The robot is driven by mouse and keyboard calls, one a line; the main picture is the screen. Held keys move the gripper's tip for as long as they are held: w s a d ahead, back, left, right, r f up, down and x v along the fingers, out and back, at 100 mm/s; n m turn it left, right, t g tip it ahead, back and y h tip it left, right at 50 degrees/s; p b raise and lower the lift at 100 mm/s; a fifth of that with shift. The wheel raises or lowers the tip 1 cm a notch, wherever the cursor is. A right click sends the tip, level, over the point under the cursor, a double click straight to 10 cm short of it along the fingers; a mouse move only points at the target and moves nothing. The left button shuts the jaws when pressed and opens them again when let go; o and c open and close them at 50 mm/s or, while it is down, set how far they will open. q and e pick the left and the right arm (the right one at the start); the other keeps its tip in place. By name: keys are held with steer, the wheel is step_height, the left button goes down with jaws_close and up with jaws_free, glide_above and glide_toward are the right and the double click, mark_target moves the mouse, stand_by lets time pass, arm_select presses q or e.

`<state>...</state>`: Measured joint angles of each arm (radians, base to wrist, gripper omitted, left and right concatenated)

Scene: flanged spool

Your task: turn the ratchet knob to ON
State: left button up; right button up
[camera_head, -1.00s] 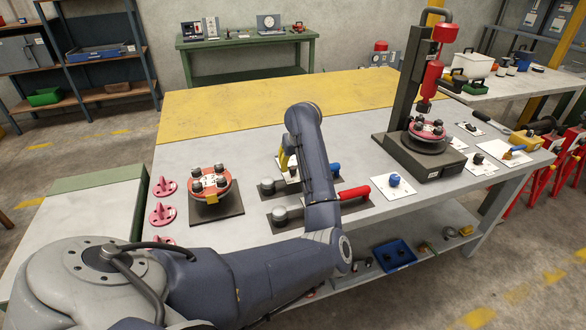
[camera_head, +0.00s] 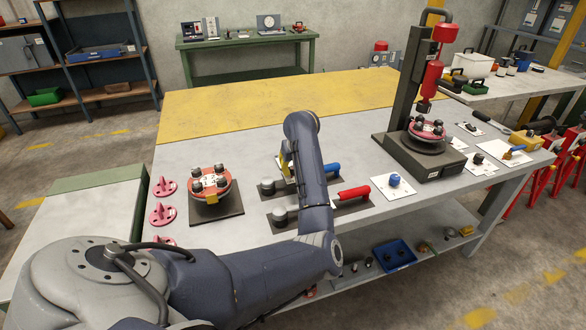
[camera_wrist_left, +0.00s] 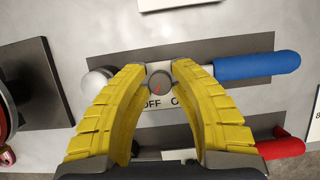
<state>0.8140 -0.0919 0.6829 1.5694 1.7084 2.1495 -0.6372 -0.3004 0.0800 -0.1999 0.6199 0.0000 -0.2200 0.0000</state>
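A round grey knob (camera_wrist_left: 160,82) with a small red mark sits on a white plate lettered OFF (camera_wrist_left: 152,104). A second label beginning with O is partly covered by the right finger. My left gripper (camera_wrist_left: 161,67) is partly open over the knob, its yellow fingers on either side of it. A narrow gap seems to show on the right side; contact on the left is unclear. In the head view my left gripper (camera_head: 284,163) is mostly behind my own forearm, and the knob is hidden there. My right gripper is not in view.
A blue-handled lever (camera_wrist_left: 257,66) lies just beyond the knob and a red-handled lever (camera_wrist_left: 281,146) on the near side. A red flanged spool (camera_head: 210,184) stands left, and a press (camera_head: 421,90) with another spool stands right. The yellow table area (camera_head: 250,97) is clear.

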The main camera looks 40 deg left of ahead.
arm_select(q)
jaws_close()
steer(key=n+g, duration=0.1)
steer(key=n, duration=0.4)
steer(key=shift+w+g+y, duration=0.1)
steer(key=shift+g+y, duration=0.3)
steer(key=n+g, duration=0.1)
steer(key=n, duration=0.3)
steer(key=shift+n+g, duration=0.3)
steer(key=shift+g, duration=0.1)
steer(key=shift+n+g+h, duration=0.4)
steer(key=shift+n+g, duration=0.4)
steer(key=shift+n, duration=1.5)
steer(key=o, duration=0.6)
jaws_free()
